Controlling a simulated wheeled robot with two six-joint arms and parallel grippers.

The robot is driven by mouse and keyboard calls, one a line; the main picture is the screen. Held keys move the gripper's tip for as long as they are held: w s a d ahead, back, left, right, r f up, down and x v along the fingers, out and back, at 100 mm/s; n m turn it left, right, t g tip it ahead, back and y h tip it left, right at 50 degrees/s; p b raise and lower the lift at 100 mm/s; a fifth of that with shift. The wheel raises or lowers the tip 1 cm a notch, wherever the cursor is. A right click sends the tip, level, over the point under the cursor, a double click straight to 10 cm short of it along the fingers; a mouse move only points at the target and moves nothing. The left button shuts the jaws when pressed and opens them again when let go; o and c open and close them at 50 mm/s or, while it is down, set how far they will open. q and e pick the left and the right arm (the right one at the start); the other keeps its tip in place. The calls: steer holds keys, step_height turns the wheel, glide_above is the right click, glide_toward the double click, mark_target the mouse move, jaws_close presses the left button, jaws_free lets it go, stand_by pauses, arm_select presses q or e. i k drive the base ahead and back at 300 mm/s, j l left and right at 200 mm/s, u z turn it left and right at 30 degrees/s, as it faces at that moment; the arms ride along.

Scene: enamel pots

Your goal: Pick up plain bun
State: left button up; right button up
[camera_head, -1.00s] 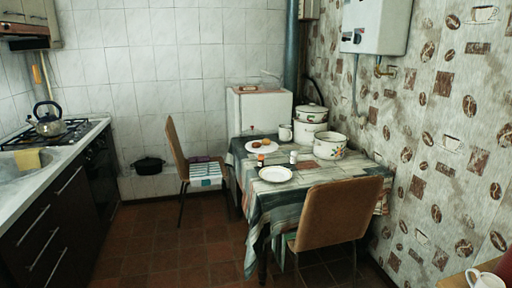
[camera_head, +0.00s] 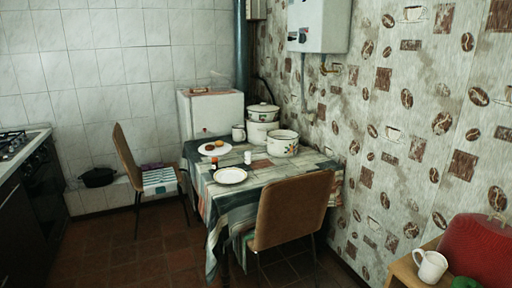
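Two small bun-like items lie on a white plate (camera_head: 204,151) at the back left of the table (camera_head: 262,174). One is darker and reddish brown (camera_head: 209,148), the other is more golden (camera_head: 219,144). They are too small to tell for sure which is the plain bun. Neither of my grippers is in view.
An empty white plate (camera_head: 230,176), a white mug (camera_head: 238,133) and enamel pots (camera_head: 283,145) stand on the table. One chair (camera_head: 292,212) blocks its near side, another (camera_head: 128,155) stands left. Lower right, a small table holds a white mug (camera_head: 432,266) and a red object (camera_head: 479,250).

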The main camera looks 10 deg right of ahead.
mark_target(210, 147)
steer(key=i+z, duration=0.4)
steer(key=i+j+z, duration=0.2)
steer(key=z, duration=0.15)
steer(key=i+j+z, duration=0.25)
steer(key=z, duration=0.15)
steer(key=i+j+z, duration=0.35)
